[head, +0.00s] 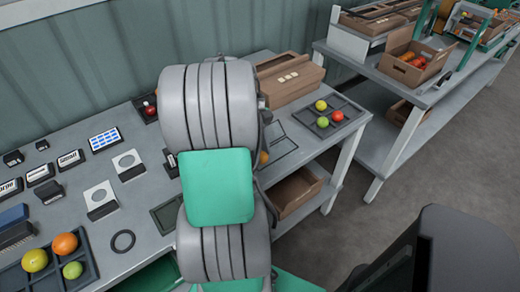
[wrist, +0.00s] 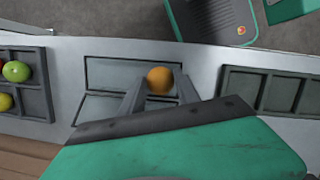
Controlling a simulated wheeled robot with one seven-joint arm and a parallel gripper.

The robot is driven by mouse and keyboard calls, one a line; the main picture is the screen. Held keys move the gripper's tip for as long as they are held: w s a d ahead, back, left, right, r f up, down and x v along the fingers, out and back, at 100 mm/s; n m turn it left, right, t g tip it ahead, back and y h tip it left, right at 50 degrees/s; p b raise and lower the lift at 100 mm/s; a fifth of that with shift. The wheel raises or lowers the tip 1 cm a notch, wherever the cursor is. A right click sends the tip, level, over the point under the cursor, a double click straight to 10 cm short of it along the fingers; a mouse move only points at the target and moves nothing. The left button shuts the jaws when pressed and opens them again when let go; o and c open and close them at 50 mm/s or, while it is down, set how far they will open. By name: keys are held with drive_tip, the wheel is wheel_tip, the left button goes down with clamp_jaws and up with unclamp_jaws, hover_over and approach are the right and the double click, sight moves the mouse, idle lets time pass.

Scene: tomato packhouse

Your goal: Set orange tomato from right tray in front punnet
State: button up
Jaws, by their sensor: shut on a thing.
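My gripper (wrist: 160,88) is shut on the orange tomato (wrist: 160,80), held between its two fingertips in the wrist view. In the head view my arm hides the gripper; a sliver of the orange tomato (head: 263,157) shows beside it. In the wrist view the tomato appears over the right part of the upper punnet (wrist: 110,72), the one nearer the table edge. Its height above the punnet is unclear. A second punnet (wrist: 92,110) lies below it, partly hidden by my gripper. The right tray (head: 345,128) holds yellow, red and green tomatoes.
Another tray (head: 88,272) at left holds yellow, orange and green tomatoes. An empty dark divided tray (wrist: 253,92) lies right of the punnets in the wrist view. A cardboard box (head: 285,92) stands behind. A black ring (head: 113,241) and several labelled blocks lie on the table.

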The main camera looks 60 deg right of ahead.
idle(0.4)
drive_tip(key=o, duration=1)
drive_tip(key=c, duration=0.3)
drive_tip(key=shift+c, duration=0.2)
wheel_tip(320, 180, up, 6)
drive_tip(key=p, duration=0.6)
drive_tip(key=shift+r+p, duration=0.1)
drive_tip(key=shift+p, duration=0.25)
